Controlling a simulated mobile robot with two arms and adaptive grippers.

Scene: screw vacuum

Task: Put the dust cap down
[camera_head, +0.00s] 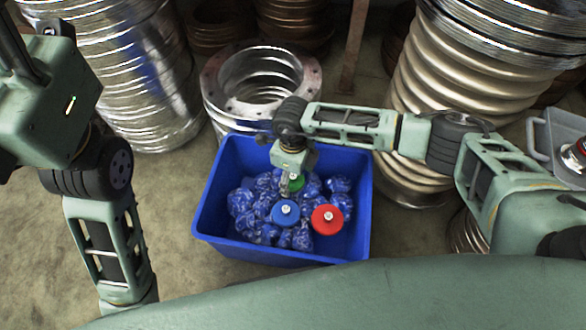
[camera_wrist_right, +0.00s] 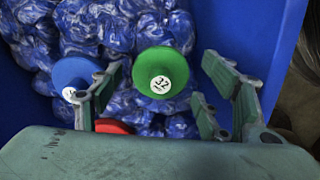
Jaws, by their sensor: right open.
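Three round dust caps lie on crumpled blue-and-white wrapped pieces inside a blue bin (camera_head: 208,215). The green cap (camera_head: 298,184) is partly hidden under my right gripper (camera_head: 288,188) in the head view. In the right wrist view the green cap (camera_wrist_right: 150,66) shows a white label reading 32 and appears between the spread fingers of my right gripper (camera_wrist_right: 165,72), which is open. The blue cap (camera_head: 285,219) and the red cap (camera_head: 327,225) lie nearer the bin's front. My left arm hangs at the left; its gripper is out of view.
A flanged metal bellows (camera_head: 214,85) stands just behind the bin. Large corrugated metal tubes stand at the left (camera_head: 130,70) and right (camera_head: 425,90). A grey tray (camera_head: 550,135) is at the far right. Bare floor (camera_head: 185,190) lies left of the bin.

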